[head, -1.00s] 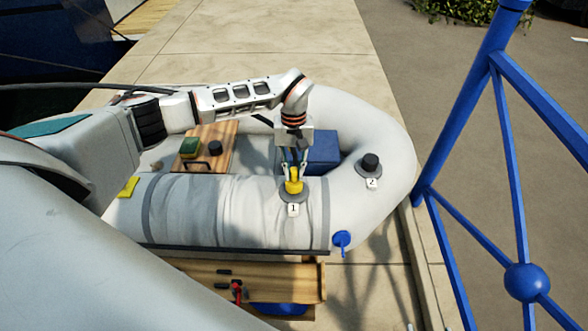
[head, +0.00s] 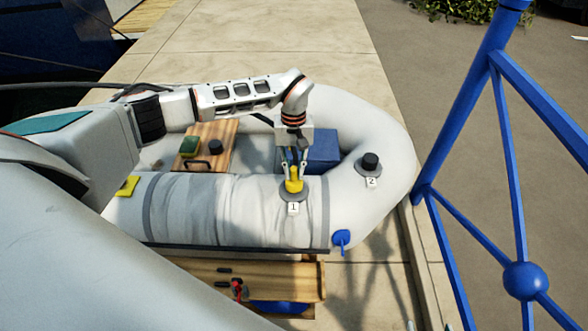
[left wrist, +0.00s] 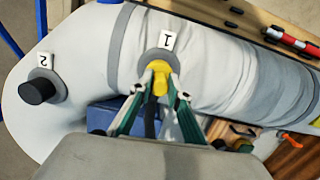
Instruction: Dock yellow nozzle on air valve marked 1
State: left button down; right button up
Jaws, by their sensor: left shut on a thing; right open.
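The yellow nozzle (head: 294,186) is at the grey round air valve marked 1 (head: 284,197) on the near tube of the inflatable boat. My left gripper (head: 293,177) is shut on the nozzle from above. In the left wrist view the nozzle (left wrist: 160,80) sits between my left fingertips (left wrist: 161,86), over the valve disc (left wrist: 148,60), with the tag "1" (left wrist: 168,41) beside it. The nozzle hides the valve's opening, so how far it is seated cannot be told. My right gripper is not in view.
A second valve with a black cap (head: 370,162) is marked 2. A blue box (head: 321,150) and a wooden board (head: 219,135) lie inside the boat (head: 225,215). A blue railing (head: 460,110) stands at the right. A wooden bench (head: 290,280) is in front.

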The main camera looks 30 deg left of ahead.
pick_arm(q)
jog(key=shift+f+b, duration=0.35)
jog(key=shift+f, duration=0.3)
jog(key=c, duration=2.2)
grip_release()
jog(key=shift+r, duration=0.15)
jog(key=shift+w+a+r+p, duration=0.1)
jog(key=shift+w+r+p, duration=0.05)
jog(key=shift+r+p, duration=1.05)
jog(key=shift+w+a+r+p, duration=0.15)
jog(key=shift+r+p, duration=0.65)
jog(key=shift+r, duration=0.7)
jog(key=shift+w+r, duration=0.15)
jog(key=shift+r, duration=1)
jog(key=shift+w+a+r, duration=0.1)
jog(key=shift+r, duration=1.4)
